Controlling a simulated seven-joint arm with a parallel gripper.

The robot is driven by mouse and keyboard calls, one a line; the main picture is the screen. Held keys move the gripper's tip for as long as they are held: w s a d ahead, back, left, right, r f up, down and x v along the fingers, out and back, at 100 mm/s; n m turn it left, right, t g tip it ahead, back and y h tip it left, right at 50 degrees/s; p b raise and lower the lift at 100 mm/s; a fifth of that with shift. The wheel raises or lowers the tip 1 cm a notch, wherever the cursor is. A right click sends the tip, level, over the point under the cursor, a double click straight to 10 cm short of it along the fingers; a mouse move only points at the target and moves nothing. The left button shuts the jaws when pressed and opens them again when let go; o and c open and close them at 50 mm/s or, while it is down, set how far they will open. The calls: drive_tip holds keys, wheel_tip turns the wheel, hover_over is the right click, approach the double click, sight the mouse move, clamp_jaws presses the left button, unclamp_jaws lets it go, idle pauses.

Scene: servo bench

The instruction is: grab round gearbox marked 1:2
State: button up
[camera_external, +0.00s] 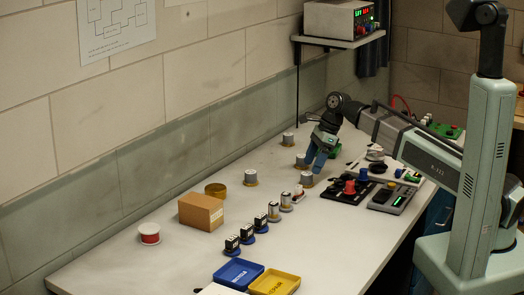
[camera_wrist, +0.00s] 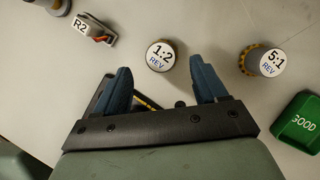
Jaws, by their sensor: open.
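The round gearbox marked 1:2 REV (camera_wrist: 160,57) stands upright in the wrist view, its white labelled top facing up. It lies just beyond and between my gripper's (camera_wrist: 161,72) two blue fingertips. The jaws are apart with nothing held. In the external view my gripper (camera_external: 314,164) points down over the bench, close to a small round gearbox (camera_external: 306,178) that appears to be the same one. A similar gearbox marked 5:1 REV (camera_wrist: 268,62), with a toothed tan rim, stands to the right in the wrist view. Labels are too small to read externally.
A part marked R2 (camera_wrist: 95,31) lies left of the 1:2 gearbox. A green GOOD tray (camera_wrist: 299,123) is at right. Externally, a cardboard box (camera_external: 201,212), blue tray (camera_external: 238,272), yellow tray (camera_external: 275,283) and black tool board (camera_external: 346,190) stand on the bench.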

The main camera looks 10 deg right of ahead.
sight(307, 173)
drive_tip(key=shift+x, duration=2.55)
drive_tip(key=shift+w+a, duration=0.1)
drive_tip(key=shift+a, duration=0.05)
drive_tip(key=shift+c, duration=0.5)
drive_tip(key=shift+r, duration=0.1)
drive_tip(key=c, duration=0.9)
